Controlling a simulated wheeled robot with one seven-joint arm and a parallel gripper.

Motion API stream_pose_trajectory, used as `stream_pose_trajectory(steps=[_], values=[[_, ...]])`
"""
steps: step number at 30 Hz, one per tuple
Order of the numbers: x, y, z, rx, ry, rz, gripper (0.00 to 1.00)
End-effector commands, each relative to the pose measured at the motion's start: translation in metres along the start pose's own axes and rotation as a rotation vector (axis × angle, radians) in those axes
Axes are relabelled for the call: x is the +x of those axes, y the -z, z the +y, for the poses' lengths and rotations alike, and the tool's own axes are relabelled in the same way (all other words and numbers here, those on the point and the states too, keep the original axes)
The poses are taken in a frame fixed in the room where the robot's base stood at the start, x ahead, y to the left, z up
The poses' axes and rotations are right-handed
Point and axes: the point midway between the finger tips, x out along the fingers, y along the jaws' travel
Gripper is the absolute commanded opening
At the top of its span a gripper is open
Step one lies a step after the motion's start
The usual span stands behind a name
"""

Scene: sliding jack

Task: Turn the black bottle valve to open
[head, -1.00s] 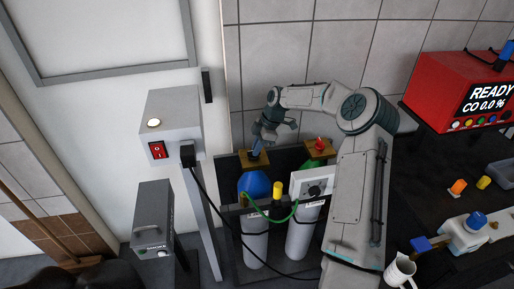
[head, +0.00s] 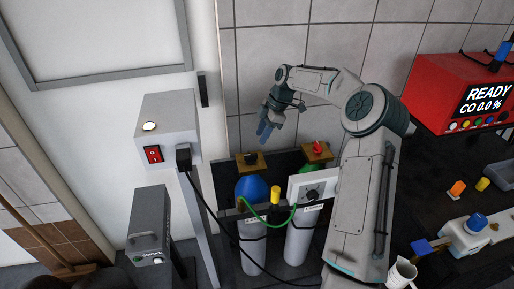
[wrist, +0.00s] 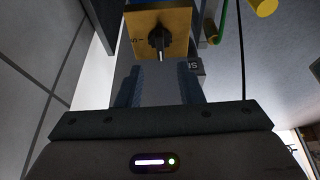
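The black bottle valve (head: 251,158) sits on a brass-coloured square plate on top of the left bottle, which has a blue shoulder (head: 251,187). In the wrist view, the black valve (wrist: 159,43) is a knob with a pale line, upright in the picture, and the plate (wrist: 180,22) has small marks at its left. My gripper (head: 264,131) is above the valve and apart from it, pointing down. In the wrist view my gripper (wrist: 160,85) is open, with its two blue-grey fingers apart, nothing between them, and the knob beyond their tips.
A second bottle (head: 299,243) with a red valve (head: 317,147) stands to the right. A white box with a dial (head: 314,188), a green hose (head: 268,222) and a yellow-capped part (head: 275,195) are close in front. A grey post box with a red switch (head: 153,154) stands at left.

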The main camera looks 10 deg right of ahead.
Motion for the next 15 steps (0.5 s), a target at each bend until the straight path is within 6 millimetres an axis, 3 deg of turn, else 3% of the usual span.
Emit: stream_pose_trajectory(steps=[6, 15], values=[[-0.039, -0.001, 0.001, 0.000, -0.003, -0.001, 0.34], [-0.055, 0.000, 0.000, 0.000, 0.001, 0.000, 0.34]])
